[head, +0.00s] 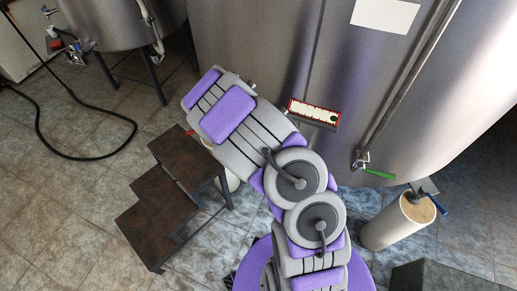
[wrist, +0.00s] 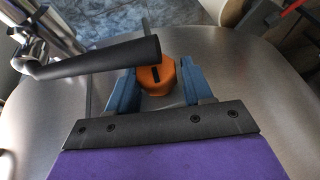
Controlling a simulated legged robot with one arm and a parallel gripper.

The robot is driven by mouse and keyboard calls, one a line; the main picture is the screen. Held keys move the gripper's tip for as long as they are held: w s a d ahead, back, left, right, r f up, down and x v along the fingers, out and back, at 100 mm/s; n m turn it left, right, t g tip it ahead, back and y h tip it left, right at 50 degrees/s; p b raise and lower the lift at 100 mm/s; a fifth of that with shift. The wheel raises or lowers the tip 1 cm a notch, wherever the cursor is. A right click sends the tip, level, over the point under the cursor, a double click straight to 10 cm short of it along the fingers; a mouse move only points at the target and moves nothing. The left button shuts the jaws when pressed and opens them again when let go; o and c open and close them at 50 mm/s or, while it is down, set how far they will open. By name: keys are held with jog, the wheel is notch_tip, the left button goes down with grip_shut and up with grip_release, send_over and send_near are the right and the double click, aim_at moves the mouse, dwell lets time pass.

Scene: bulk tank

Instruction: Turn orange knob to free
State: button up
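The orange knob (wrist: 156,81) shows in the wrist view, round with a dark slot mark on its face. It sits against the steel tank surface (wrist: 250,65). My gripper (wrist: 156,85) has its two blue fingers apart, one on each side of the knob. I cannot tell whether either finger touches it. A black handle (wrist: 110,56) on a metal pipe fitting crosses close to the left finger. In the head view my arm reaches toward the large tank (head: 260,50), and the knob and my fingertips are hidden behind the arm.
A brown step stool (head: 175,190) stands left of my arm. A black hose (head: 75,155) lies on the tiled floor at the left.

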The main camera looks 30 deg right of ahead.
jog(key=shift+c, duration=0.6)
jog(key=shift+d, duration=0.15)
jog(key=c, duration=0.5)
